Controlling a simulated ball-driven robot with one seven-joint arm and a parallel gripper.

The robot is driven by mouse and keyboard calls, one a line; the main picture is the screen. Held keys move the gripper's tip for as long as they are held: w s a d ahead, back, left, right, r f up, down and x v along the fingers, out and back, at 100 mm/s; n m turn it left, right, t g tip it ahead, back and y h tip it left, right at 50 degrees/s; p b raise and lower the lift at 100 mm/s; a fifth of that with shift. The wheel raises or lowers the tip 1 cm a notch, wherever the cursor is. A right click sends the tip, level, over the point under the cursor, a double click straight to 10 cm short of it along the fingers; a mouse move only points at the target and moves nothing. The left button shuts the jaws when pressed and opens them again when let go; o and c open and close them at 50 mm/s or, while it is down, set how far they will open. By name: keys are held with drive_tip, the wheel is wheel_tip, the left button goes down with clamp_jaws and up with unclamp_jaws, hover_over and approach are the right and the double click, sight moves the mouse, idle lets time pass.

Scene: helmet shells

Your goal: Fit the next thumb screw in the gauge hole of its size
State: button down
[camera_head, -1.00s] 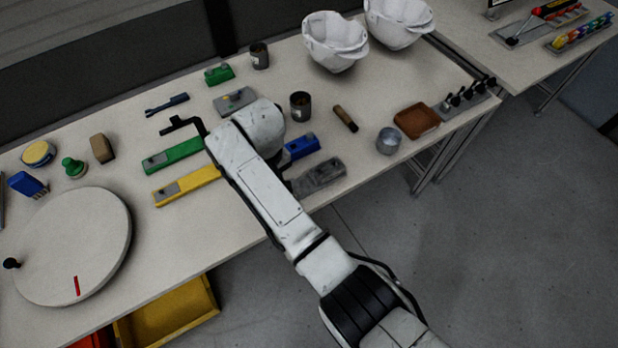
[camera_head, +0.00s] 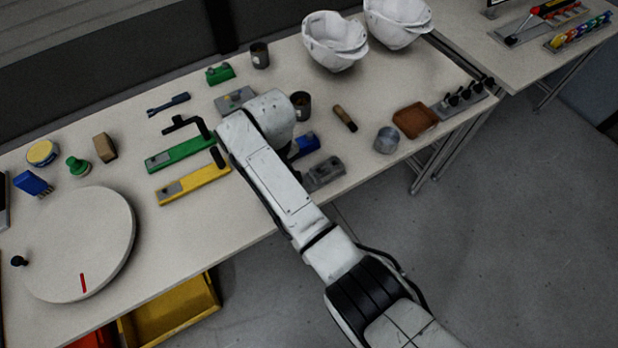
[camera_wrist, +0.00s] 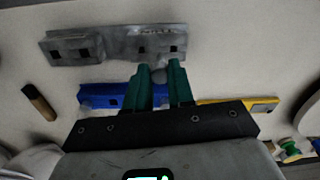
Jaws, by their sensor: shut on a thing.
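My gripper (camera_wrist: 160,70) shows in the wrist view as two green fingers with a narrow gap, shut on a small grey thing between the tips, probably the thumb screw (camera_wrist: 158,76), mostly hidden. The fingers are in front of the blue gauge block (camera_wrist: 98,97), which also shows in the head view (camera_head: 308,143). The grey gauge block (camera_wrist: 115,45), with dark square marks, is beyond the fingertips; it also shows in the head view (camera_head: 324,173). Whether the held thing touches a block I cannot tell. In the head view my arm hides the gripper.
A yellow block (camera_head: 190,187) and a green block (camera_head: 180,155) lie left of my arm. A rack of black-knobbed pieces (camera_head: 463,95), a brown tray (camera_head: 415,121) and a metal cup (camera_head: 387,140) stand right. A round turntable (camera_head: 80,240) fills the table's left end.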

drive_tip(key=b, duration=0.1)
hover_over(320, 164)
drive_tip(key=s, duration=0.2)
drive_tip(key=shift+s, duration=0.1)
idle(0.5)
drive_tip(key=shift+f+b, duration=0.2)
drive_tip(key=shift+b, duration=0.1)
idle(0.4)
drive_tip(key=shift+f, duration=0.35)
drive_tip(key=shift+f+b, duration=1.65)
drive_tip(key=shift+f, duration=0.5)
idle(2.0)
drive_tip(key=c, duration=0.9)
unclamp_jaws()
wheel_tip(320, 164, up, 11)
drive_tip(key=shift+b, duration=0.3)
